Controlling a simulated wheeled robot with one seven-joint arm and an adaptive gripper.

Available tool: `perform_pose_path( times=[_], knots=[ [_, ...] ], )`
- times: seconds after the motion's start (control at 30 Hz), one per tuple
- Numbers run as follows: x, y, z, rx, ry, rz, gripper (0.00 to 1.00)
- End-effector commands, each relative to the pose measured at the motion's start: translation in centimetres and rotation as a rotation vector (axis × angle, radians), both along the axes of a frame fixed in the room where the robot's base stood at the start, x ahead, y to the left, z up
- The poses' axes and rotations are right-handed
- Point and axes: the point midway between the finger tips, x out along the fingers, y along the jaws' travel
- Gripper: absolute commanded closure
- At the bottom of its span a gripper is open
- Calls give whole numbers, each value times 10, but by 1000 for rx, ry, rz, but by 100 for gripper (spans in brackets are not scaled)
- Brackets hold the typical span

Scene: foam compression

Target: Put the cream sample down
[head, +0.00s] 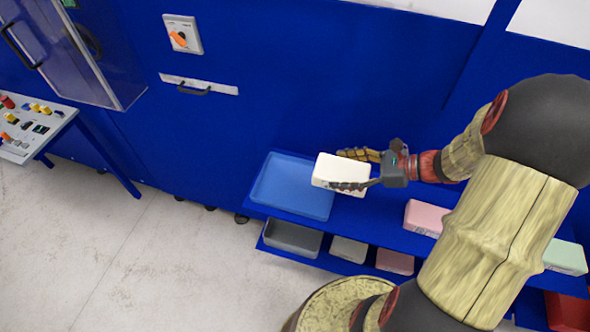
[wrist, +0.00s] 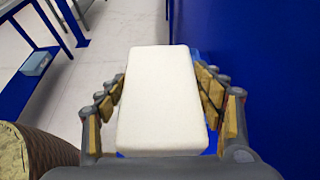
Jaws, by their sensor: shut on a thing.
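The cream sample (head: 338,171) is a pale rectangular foam block. My gripper (head: 361,170) is shut on it, with one finger along each long side. In the head view the block shows over the right edge of the blue tray (head: 290,186) and the shelf beside it. I cannot tell whether the block touches anything below. In the wrist view the block (wrist: 160,95) fills the middle between the two padded fingers, and its underside is hidden. The visible part of the tray is empty.
A pink block (head: 426,217) and a pale green block (head: 565,257) lie on the upper blue shelf to the right. The lower shelf holds a grey bin (head: 292,238) and more blocks. A blue wall (head: 300,70) stands close behind the shelf. A control desk (head: 35,125) is at far left.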

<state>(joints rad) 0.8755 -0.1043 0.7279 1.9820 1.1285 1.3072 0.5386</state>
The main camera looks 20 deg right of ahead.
Motion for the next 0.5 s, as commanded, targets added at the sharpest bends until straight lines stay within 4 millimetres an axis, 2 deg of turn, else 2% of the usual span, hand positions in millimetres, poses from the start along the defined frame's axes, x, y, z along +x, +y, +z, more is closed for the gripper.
perform_pose_path(
  times=[0.17, 0.5],
  knots=[
    [15, 18, -13, 1, 1, 5, 48],
    [66, 72, -52, 2, 2, 4, 48]
  ],
)
